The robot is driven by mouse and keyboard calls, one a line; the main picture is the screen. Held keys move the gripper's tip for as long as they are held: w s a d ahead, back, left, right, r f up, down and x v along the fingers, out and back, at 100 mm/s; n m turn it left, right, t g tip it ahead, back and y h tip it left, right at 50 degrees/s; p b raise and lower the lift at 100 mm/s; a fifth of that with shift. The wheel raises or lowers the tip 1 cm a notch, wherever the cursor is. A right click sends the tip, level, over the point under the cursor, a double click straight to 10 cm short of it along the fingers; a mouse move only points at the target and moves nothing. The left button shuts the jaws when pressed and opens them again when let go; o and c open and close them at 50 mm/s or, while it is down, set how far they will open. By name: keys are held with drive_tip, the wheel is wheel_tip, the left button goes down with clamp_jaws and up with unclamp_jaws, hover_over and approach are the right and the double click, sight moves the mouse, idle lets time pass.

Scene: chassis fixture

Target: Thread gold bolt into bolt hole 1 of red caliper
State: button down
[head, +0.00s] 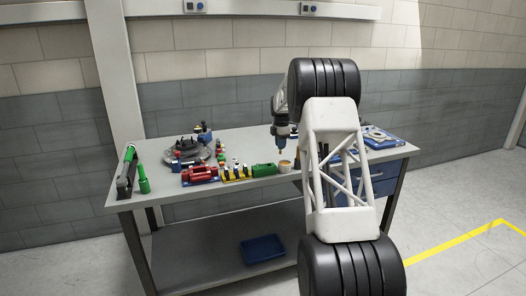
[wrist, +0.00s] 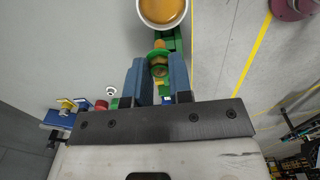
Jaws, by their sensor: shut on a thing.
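My gripper (head: 281,144) points down above the right part of the table, near the cup. In the wrist view its two blue fingers (wrist: 158,64) are shut on a small gold piece with a green ring around it, which looks like the gold bolt (wrist: 159,71). A small yellow-green tip shows below the gripper in the head view. The red caliper (head: 201,174) lies on the table's front part, left of my gripper and apart from it. Its bolt holes are too small to make out.
A green block (head: 263,170) and a cup with orange contents (wrist: 163,9) are close to my gripper. A yellow rack (head: 236,173) with small parts stands beside the caliper. A round dark fixture (head: 190,153) is behind it. A green-handled tool (head: 143,180) is far left.

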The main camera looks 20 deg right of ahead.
drive_tip(key=w+a, duration=0.3)
drive_tip(key=a, duration=1.3)
hover_over(214, 168)
drive_tip(key=shift+w+r, duration=0.15)
drive_tip(key=shift+r, duration=0.25)
drive_tip(key=shift+f, duration=0.25)
drive_tip(key=shift+f, duration=1.65)
drive_tip(key=shift+n, duration=0.3)
drive_tip(key=shift+n, duration=1.4)
drive_tip(key=shift+n, duration=0.3)
